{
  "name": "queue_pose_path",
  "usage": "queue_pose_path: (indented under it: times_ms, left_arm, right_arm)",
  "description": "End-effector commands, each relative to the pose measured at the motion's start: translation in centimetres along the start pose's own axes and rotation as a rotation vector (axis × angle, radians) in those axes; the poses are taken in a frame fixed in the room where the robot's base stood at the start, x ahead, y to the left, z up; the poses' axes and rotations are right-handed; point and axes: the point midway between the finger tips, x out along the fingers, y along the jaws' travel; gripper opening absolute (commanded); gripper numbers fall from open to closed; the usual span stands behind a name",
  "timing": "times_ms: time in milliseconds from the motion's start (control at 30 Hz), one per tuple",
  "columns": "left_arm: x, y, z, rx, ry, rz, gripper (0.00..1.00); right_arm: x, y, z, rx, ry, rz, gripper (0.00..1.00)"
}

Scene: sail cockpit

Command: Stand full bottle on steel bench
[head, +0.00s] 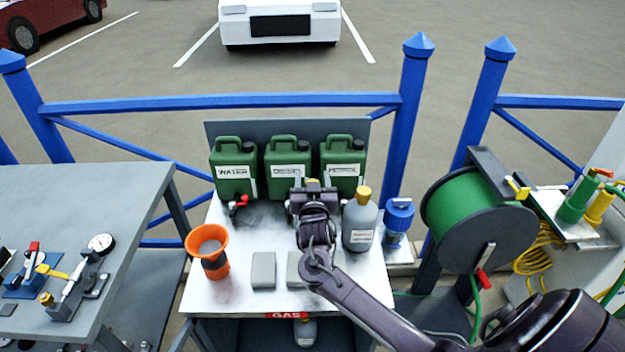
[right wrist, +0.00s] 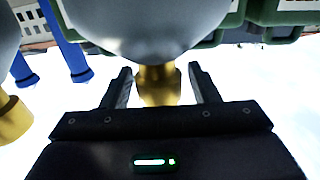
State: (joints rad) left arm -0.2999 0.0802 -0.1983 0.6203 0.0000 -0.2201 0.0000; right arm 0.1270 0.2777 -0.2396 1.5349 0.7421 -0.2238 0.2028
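The steel bench (head: 235,296) stands in the middle of the head view. A grey bottle with a yellow cap (head: 361,226) stands upright on its right side. My right gripper (head: 313,187) is over the bench, left of that bottle, in front of the green cans. In the right wrist view my right gripper (right wrist: 162,88) is open, its fingers either side of the yellow cap of a rounded grey bottle (right wrist: 160,25), with gaps showing. The gripper mostly hides this bottle in the head view. Another yellow-capped bottle (right wrist: 12,118) shows at the left edge. My left gripper is out of view.
Green cans (head: 234,170) line the bench's back. An orange funnel (head: 211,250), grey blocks (head: 263,270) and a blue canister (head: 398,218) are around the bench top. A green hose reel (head: 478,225) stands right; a grey table (head: 95,215) stands left.

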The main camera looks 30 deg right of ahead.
Motion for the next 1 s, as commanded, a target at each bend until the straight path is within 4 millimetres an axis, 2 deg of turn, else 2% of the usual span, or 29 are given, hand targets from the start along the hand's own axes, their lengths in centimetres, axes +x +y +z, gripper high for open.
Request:
queue_pose_path:
  times_ms: [267,367,700,833,1000]
  left_arm:
    - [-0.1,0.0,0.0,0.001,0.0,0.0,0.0]
    - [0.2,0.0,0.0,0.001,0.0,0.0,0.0]
    - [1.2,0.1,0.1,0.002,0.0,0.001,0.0]
    - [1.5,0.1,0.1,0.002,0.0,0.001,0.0]
    - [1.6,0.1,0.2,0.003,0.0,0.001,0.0]
  right_arm:
    - [-0.2,0.0,-0.2,-0.001,-0.001,-0.001,0.55]
    - [-1.6,-0.1,0.0,0.0,-0.001,-0.003,0.55]
    - [-8.7,0.0,0.0,0.002,-0.002,-0.002,0.55]
    - [-10.7,0.0,-0.1,0.001,-0.001,-0.001,0.55]
    - [-11.9,0.0,-0.2,0.0,0.0,0.0,0.55]
